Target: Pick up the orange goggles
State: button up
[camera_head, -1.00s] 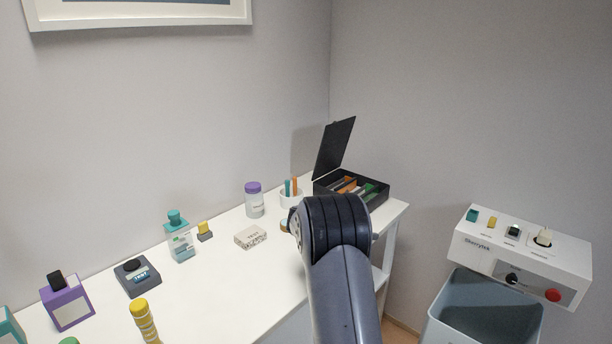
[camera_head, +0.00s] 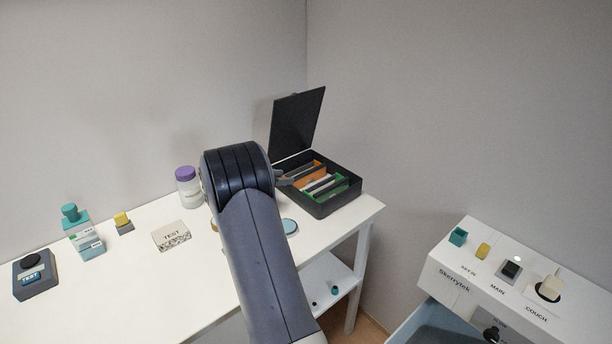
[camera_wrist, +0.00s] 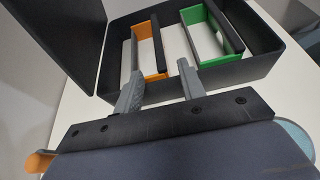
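The orange goggles (camera_head: 309,174) stand among other flat items in an open black box (camera_head: 337,205) on the white table. In the wrist view the orange goggles (camera_wrist: 138,62) show as an orange frame with a dark band along one side. My gripper (camera_wrist: 158,82) is open, its two grey fingers apart at the box's near wall. The lower end of the orange frame shows just beyond and between the fingertips; I cannot tell whether they touch it. In the head view my arm hides most of the gripper, and only a grey fingertip shows beside the box.
Green goggles (camera_wrist: 202,35) stand right of the orange ones in the box, with pale items between. The raised lid (camera_head: 297,122) stands at the back. A white control panel (camera_head: 500,280) is right.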

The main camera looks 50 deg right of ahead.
aim_at(298, 176)
jog(key=x, duration=0.6)
jog(key=shift+d, duration=0.2)
jog(key=shift+a, duration=0.1)
grip_shut()
